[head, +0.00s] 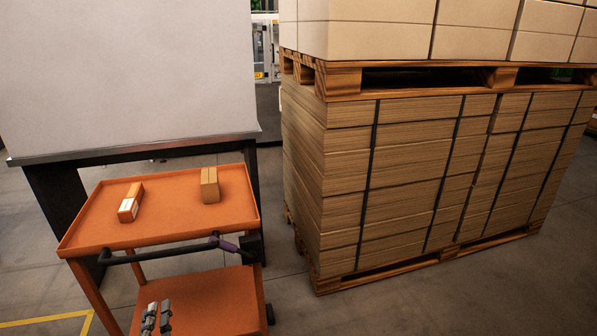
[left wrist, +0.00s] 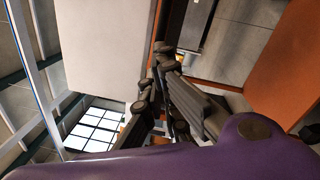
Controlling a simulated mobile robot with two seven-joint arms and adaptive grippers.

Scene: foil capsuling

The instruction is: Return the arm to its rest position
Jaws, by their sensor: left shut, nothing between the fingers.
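My left gripper (head: 158,312) shows at the bottom of the head view, its grey fingers pointing up in the picture, in front of the orange cart's lower shelf. In the left wrist view the dark fingers of the left gripper (left wrist: 152,80) reach toward a large pale panel. The left gripper is shut and empty, with nothing in contact with it that I can make out. The rest of the left arm is outside the head view. My right gripper is not in view.
An orange cart (head: 100,228) carries an orange-and-white box (head: 131,202) and a brown box (head: 210,186) on top. A black handle (head: 160,254) runs along its near side. A pale panel (head: 130,75) stands behind. Stacked cardboard (head: 410,180) on a pallet blocks the right.

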